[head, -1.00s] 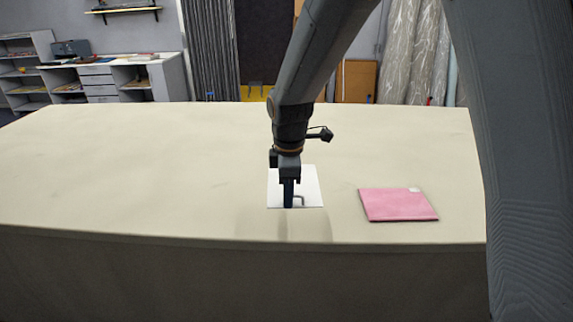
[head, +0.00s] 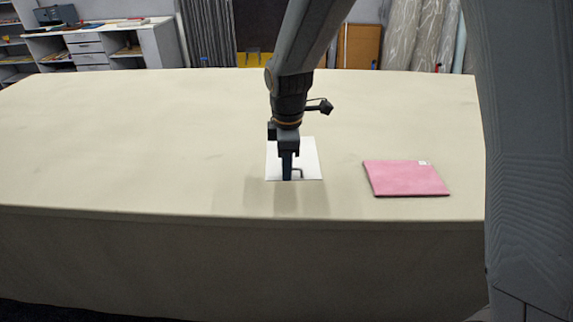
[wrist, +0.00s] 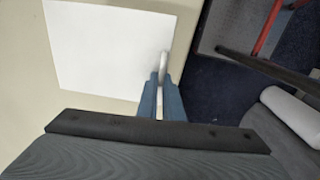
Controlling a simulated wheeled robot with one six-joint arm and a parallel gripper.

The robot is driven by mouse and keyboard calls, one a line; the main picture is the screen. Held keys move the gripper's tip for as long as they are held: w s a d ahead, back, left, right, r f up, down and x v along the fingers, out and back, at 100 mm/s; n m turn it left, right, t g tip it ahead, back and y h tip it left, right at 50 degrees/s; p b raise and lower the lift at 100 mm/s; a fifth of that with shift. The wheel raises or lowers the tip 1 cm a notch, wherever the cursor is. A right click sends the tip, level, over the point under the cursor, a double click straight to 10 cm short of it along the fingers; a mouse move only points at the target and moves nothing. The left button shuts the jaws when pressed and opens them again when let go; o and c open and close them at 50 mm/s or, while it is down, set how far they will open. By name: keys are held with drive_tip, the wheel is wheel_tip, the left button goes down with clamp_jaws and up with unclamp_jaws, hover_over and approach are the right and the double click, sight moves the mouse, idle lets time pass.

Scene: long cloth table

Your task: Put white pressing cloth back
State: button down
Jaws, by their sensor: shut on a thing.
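The white pressing cloth (head: 308,158) is a flat white square near the front middle of the table in the head view. It also shows in the wrist view (wrist: 105,45), upper left. My gripper (head: 288,177) points down at its near edge and is shut on it; the closed fingers (wrist: 161,82) meet at the cloth's right edge in the wrist view. A small grey bent piece shows beside the fingers. The fingers and arm hide part of the cloth. I cannot tell whether the cloth touches the table or hangs just above it.
A pink folded cloth (head: 405,179) with a small white tag lies to the right on the long cream-covered table (head: 130,140). The table is bare on the left and behind. Its front edge is close to my gripper. Shelves and drawers (head: 100,45) stand at the back left.

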drive_tip(key=shift+f+b, duration=2.4)
drive_tip(key=shift+f, duration=2.1)
drive_tip(key=shift+f, duration=0.6)
drive_tip(key=c, duration=1.8)
unclamp_jaws()
drive_tip(key=shift+c, duration=0.2)
drive_tip(key=shift+r+b, duration=1)
drive_tip(key=shift+r, duration=2.95)
drive_tip(key=s+d+f+m, duration=0.1)
drive_tip(key=s+d+m, duration=0.5)
drive_tip(key=d+m, duration=0.3)
drive_tip(key=s+d+f+m, duration=0.2)
drive_tip(key=s+d+m, duration=0.5)
drive_tip(key=d+m, duration=0.2)
drive_tip(key=shift+s+d, duration=0.3)
drive_tip(key=shift+d, duration=0.35)
